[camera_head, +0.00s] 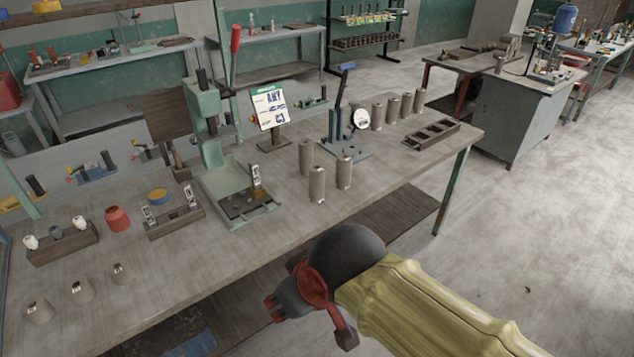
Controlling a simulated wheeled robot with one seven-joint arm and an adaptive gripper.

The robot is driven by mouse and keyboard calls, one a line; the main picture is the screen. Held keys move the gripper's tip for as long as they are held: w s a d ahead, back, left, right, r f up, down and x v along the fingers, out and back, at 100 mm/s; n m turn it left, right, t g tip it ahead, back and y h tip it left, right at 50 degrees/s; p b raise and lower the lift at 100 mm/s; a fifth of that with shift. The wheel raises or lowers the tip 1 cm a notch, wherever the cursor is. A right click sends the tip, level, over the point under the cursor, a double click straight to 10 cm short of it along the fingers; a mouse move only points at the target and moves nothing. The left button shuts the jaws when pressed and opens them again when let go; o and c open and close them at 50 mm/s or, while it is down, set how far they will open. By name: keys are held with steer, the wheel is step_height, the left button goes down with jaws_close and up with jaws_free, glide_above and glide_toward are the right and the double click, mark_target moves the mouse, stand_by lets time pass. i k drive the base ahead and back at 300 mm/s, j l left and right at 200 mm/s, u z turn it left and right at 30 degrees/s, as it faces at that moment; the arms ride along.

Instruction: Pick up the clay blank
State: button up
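Several grey-brown clay cylinders stand upright on the workbench. A front group has one blank nearest me (317,185), one to its right (344,172) and one behind (306,158). Another row of similar cylinders (392,108) stands farther back, right of a small dial device. I cannot tell which cylinder is the task's blank. My gripper (308,322) is in front of the bench's near edge, at the lower middle of the view, apart from all cylinders. Its red and dark fingers are spread, with nothing visible between them.
The workbench (270,240) holds a green lever press (205,120), a sign on a stand (269,108), a dial device (345,135), a slotted dark tray (431,136) and a red jar (117,218). Small tapered pieces (82,291) sit front left. Open floor lies right.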

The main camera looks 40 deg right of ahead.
mark_target(316, 170)
steer(key=i+z, duration=0.2)
steer(key=z, duration=0.2)
steer(key=i+j+z, duration=0.15)
steer(key=z, duration=0.25)
steer(key=i+j+z, duration=0.15)
steer(key=z, duration=0.25)
